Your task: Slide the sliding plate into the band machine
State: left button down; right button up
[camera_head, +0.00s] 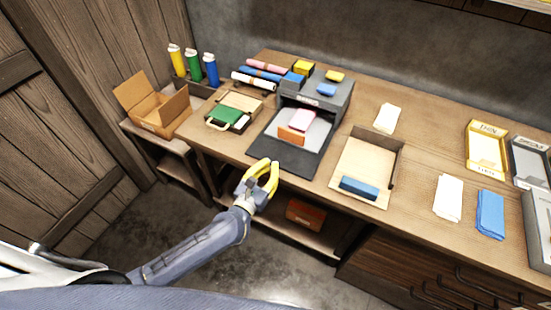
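The band machine (318,92) is a dark grey box at the back of the workbench, with a dark bed reaching towards the front edge. A plate (317,135), light grey, lies on this bed in front of the box, with a pink block (302,120) and an orange block (291,136) on it. I take it for the sliding plate; how far it reaches under the box is hidden. My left gripper (272,163), with yellow fingers, is at the bench's front edge, before the bed. Its fingers look apart, with nothing between them. My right gripper is out of view.
A wooden tray (390,150) with a blue block stands right of the machine. A green-and-tan case (228,118) is to its left, and an open cardboard box (163,121) beyond. Blue, yellow and other small blocks lie on the machine's top. Cards and trays lie at right.

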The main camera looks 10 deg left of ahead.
pick_arm(q)
jog(key=shift+m+t, duration=0.4)
jog(key=shift+m, duration=0.2)
jog(key=w+a+r, duration=0.1)
jog(key=a, duration=0.1)
jog(key=w+a+r, duration=0.1)
jog(key=shift+w+a+r, duration=0.15)
jog(key=shift+a+r, duration=0.15)
jog(key=shift+a, duration=0.05)
jog(key=w+a+r+m+t+h, duration=0.1)
jog(key=a+r+m+h, duration=0.35)
jog(key=m, duration=1.15)
jog(key=w+a+r+m+h, duration=0.1)
jog(key=r+m+h, duration=0.5)
jog(key=m, duration=0.9)
jog(key=m+g, duration=1)
jog(key=m, duration=2.1)
send_near(299, 138)
jog(key=s+a, duration=0.5)
jog(key=s, duration=0.1)
jog(key=x, duration=1)
jog(key=shift+w+d, duration=0.3)
jog(key=shift+w, duration=0.8)
jog(key=shift+w+d, duration=0.25)
jog(key=shift+w, duration=0.6)
